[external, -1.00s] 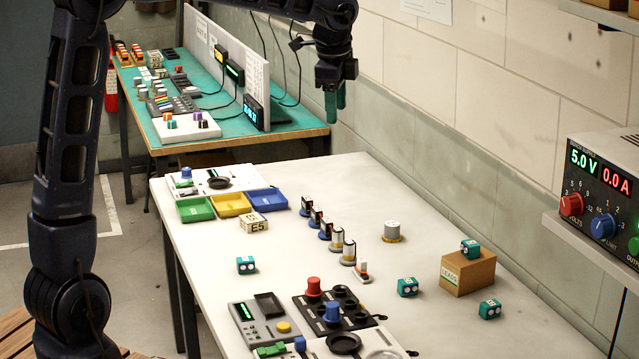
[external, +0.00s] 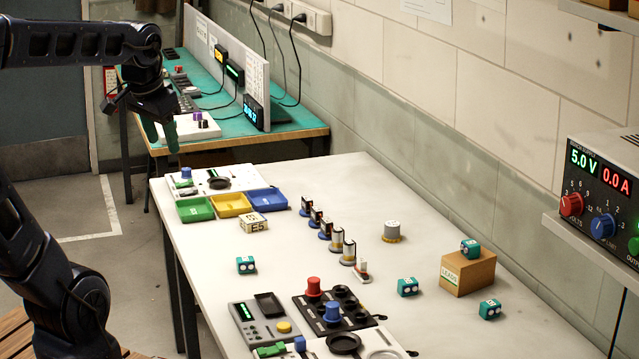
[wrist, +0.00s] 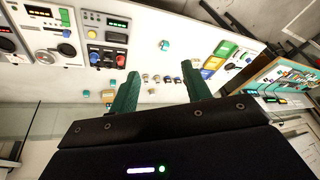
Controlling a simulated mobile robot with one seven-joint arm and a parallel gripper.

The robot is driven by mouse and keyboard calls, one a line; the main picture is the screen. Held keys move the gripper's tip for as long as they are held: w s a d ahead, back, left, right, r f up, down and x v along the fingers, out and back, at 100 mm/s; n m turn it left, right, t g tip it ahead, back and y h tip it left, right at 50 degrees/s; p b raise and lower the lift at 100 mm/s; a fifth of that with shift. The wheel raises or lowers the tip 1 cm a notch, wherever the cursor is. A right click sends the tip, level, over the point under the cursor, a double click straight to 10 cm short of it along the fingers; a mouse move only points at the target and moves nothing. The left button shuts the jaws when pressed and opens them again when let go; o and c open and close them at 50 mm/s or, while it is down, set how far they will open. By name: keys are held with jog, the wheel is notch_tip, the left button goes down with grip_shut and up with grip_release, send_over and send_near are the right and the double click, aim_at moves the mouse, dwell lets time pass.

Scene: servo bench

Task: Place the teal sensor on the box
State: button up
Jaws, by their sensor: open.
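Several small teal sensors with two white round faces are on the white bench. One (external: 246,265) lies alone near the left edge, and it also shows in the wrist view (wrist: 165,45). Another (external: 408,287) lies left of the tan box (external: 467,273), and another (external: 490,309) lies at its right front. One more teal sensor (external: 470,247) rests on top of the box, which carries a "LEADS" label. My gripper (external: 164,137) is raised beyond the bench's far left end, away from all of them. Its green fingers (wrist: 160,82) are apart with nothing between them.
Green, yellow and blue trays (external: 232,204) and a cream block (external: 254,223) are at the far left. Black and grey control panels (external: 262,322) fill the front. A power supply (external: 605,195) stands on the right shelf.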

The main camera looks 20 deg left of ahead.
jog(key=s+a+f+n, duration=0.2)
jog(key=s+f+n, duration=0.1)
jog(key=s, duration=0.3)
jog(key=shift+a+f+t, duration=0.25)
jog(key=shift+f+t, duration=0.05)
jog(key=shift+f, duration=0.1)
